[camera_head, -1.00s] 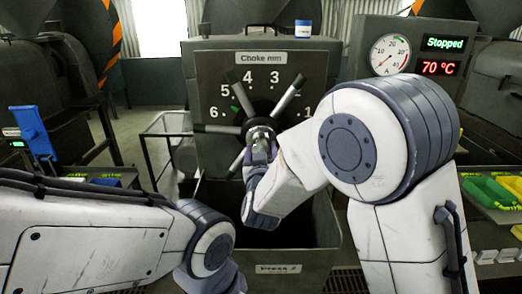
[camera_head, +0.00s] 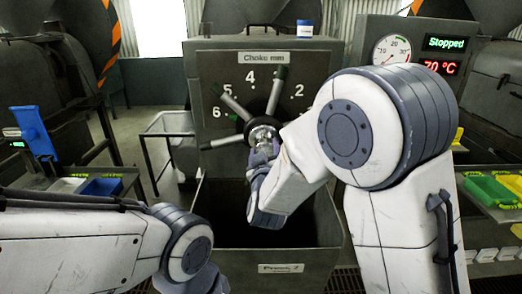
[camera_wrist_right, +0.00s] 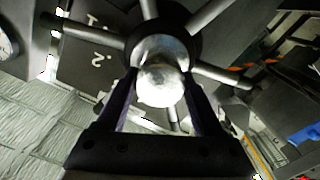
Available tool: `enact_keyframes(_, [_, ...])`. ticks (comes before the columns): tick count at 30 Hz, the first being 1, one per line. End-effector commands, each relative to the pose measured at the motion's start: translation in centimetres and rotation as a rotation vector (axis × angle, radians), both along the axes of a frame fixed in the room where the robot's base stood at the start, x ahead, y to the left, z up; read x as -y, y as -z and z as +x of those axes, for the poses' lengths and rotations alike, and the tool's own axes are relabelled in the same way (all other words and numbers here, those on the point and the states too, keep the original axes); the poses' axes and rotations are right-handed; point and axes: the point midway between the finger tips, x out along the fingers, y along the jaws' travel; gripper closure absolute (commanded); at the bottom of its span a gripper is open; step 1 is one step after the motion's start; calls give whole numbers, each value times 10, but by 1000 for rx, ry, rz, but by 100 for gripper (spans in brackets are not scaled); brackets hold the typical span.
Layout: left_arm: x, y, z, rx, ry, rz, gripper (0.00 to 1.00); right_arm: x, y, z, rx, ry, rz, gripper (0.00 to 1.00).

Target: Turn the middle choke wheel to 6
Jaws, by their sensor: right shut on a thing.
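The middle choke wheel (camera_head: 231,104) stands on the grey panel marked "Choke mm", with 6, 5, 4 and 2 readable around it. Its spokes have dark grips; one points upper right over the place of the 3, one upper left, one left. A small green pointer (camera_head: 233,117) sits left of the hub, close to the 6. My right gripper (camera_head: 264,147) is at the hub. In the right wrist view its two fingers (camera_wrist_right: 163,88) are shut on the round silver hub knob (camera_wrist_right: 160,86). My right forearm hides the wheel's lower right. My left gripper is out of view.
An open bin (camera_head: 281,267) labelled "Press 2" is below the wheel. A gauge box (camera_head: 445,44) reading "Stopped" and 70 °C stands at right. Trays lie on both sides. A small white and blue pot (camera_head: 304,29) is on top of the panel.

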Motion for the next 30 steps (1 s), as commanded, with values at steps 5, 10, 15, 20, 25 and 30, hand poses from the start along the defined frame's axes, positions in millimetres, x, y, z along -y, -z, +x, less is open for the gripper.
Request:
enact_keyframes(5, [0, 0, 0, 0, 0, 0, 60, -1, 1, 0, -2, -3, -7, 12])
enact_keyframes(10, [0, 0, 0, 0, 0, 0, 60, 0, 0, 0, -1, -2, -4, 1])
enact_keyframes(15, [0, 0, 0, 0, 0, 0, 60, -1, 0, -1, 0, -2, -2, 1])
enact_keyframes(20, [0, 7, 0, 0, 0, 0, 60, -3, 2, -14, 1, -4, -2, 1])
enact_keyframes(25, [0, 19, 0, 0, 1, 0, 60, -5, 3, -47, 1, -6, 0, 1])
enact_keyframes(30, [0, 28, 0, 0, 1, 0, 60, -8, 2, -80, 1, -6, -1, 1])
